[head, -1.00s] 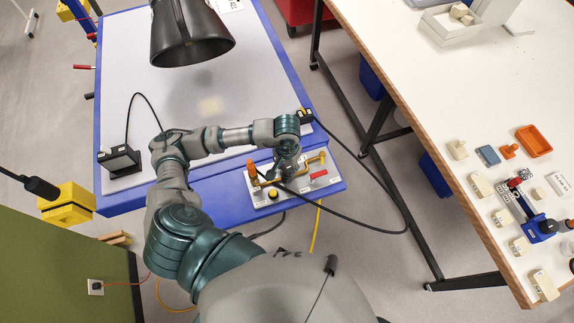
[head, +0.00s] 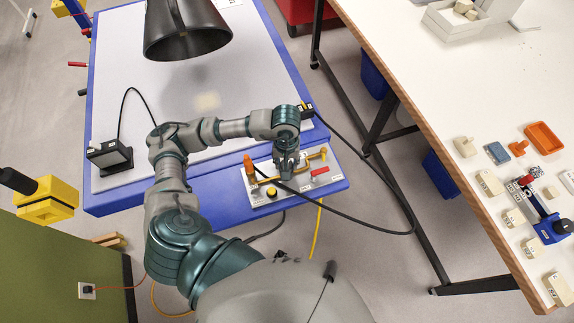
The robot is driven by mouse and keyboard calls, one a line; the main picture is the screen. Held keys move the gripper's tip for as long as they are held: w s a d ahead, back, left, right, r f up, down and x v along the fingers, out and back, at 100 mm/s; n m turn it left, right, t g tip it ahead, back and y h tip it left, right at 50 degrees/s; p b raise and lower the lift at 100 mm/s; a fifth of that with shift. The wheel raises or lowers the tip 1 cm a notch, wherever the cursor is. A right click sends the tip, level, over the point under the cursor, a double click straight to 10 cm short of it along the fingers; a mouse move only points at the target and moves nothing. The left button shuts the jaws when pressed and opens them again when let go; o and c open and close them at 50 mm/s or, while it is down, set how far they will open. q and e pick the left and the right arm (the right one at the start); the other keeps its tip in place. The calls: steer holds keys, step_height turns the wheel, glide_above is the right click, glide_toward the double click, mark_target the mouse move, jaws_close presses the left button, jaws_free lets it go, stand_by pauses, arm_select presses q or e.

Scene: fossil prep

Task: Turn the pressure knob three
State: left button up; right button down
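A light control panel (head: 298,190) lies on the blue front ledge of the work table. It carries an orange upright part (head: 249,168), a yellow pipe (head: 314,156), a red lever (head: 320,171) and a round yellow button (head: 271,192). My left gripper (head: 286,174) points down over the middle of the panel, between the orange part and the red lever. Its fingers are small and partly hidden, so I cannot tell whether they touch anything. I cannot make out a pressure knob for certain; the gripper covers part of the panel. My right gripper is not in view.
A black cable (head: 362,222) passes by the gripper and loops right. A dark nozzle (head: 187,35) hangs above the table's pale top (head: 115,65). A small black box (head: 110,157) stands on its left side. A white bench (head: 440,90) with tools and blocks is at right.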

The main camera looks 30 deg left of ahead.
arm_select(q)
steer(key=n+b, duration=0.2)
steer(key=shift+f+n, duration=0.2)
steer(key=shift+n, duration=0.2)
steer(key=n+b, duration=0.2)
steer(key=n, duration=0.1)
steer(key=shift+n+b, duration=0.3)
steer(key=shift+b, duration=0.05)
steer(key=n+b, duration=0.2)
steer(key=n, duration=0.3)
steer(key=shift+r+n, duration=0.1)
steer(key=shift+n, duration=0.2)
steer(key=n+b, duration=0.1)
steer(key=n, duration=0.2)
steer(key=shift+r+n+b, duration=0.1)
steer(key=shift+n+b, duration=0.35)
steer(key=shift+n, duration=1.15)
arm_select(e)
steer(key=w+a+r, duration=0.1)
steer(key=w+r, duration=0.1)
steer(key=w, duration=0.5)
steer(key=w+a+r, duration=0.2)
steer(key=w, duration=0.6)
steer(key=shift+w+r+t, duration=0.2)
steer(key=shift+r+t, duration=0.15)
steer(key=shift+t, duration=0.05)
